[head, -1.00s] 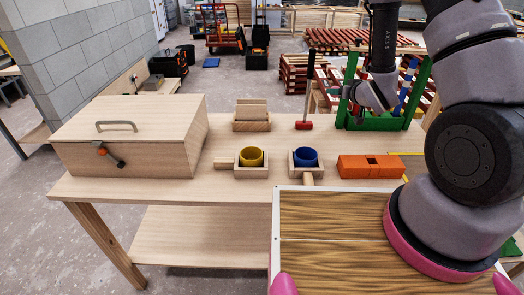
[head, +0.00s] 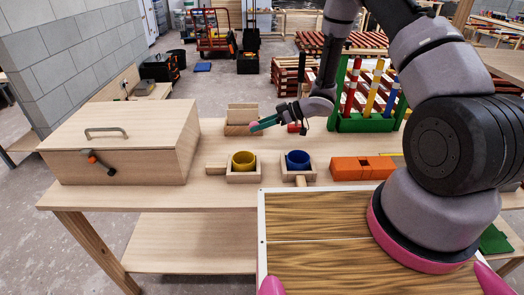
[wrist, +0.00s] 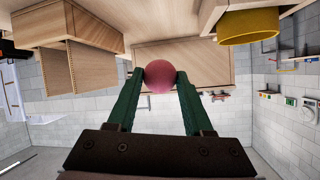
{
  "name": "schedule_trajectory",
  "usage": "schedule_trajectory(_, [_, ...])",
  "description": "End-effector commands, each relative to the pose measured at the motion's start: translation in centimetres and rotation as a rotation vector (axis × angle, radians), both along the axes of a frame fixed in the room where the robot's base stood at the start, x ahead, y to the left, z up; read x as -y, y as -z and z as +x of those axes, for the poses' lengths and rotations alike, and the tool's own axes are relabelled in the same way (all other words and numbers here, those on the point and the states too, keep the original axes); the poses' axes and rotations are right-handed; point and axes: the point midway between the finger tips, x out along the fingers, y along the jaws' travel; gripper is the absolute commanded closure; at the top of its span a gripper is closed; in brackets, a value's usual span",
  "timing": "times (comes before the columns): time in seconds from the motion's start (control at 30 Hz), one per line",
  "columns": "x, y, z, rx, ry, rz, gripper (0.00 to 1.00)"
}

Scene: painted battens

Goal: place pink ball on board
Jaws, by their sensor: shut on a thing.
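My gripper (head: 254,129) is raised above the workbench, in front of the slotted wooden holder and behind the yellow cup in the head view. In the wrist view its two green fingers (wrist: 160,80) are shut on a pink ball (wrist: 160,75), which sits between the fingertips, clear of any surface. The slotted wooden holder (head: 242,114) stands at the back of the bench, partly hidden by the gripper; it also shows in the wrist view (wrist: 82,62). I cannot tell which wooden piece is the board.
A yellow cup (head: 243,160) and a blue cup (head: 297,159) sit in wooden holders. An orange block (head: 362,168) lies right of them. A large wooden box (head: 120,145) fills the left end.

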Motion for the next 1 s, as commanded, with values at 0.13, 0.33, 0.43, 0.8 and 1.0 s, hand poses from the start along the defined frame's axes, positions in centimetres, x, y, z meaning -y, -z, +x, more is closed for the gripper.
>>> schedule_trajectory(0.13, [0.0,2.8,-0.1,-0.002,-0.002,-0.001,1.00])
schedule_trajectory(0.33, [-0.1,4.5,-0.1,-0.001,0.000,0.000,1.00])
schedule_trajectory(0.43, [-0.1,5.8,-0.1,-0.001,-0.002,0.000,1.00])
schedule_trajectory(0.8, [0.0,8.0,0.0,0.002,-0.001,0.001,1.00])
schedule_trajectory(1.0, [0.0,8.3,0.0,0.001,0.000,0.000,0.37])
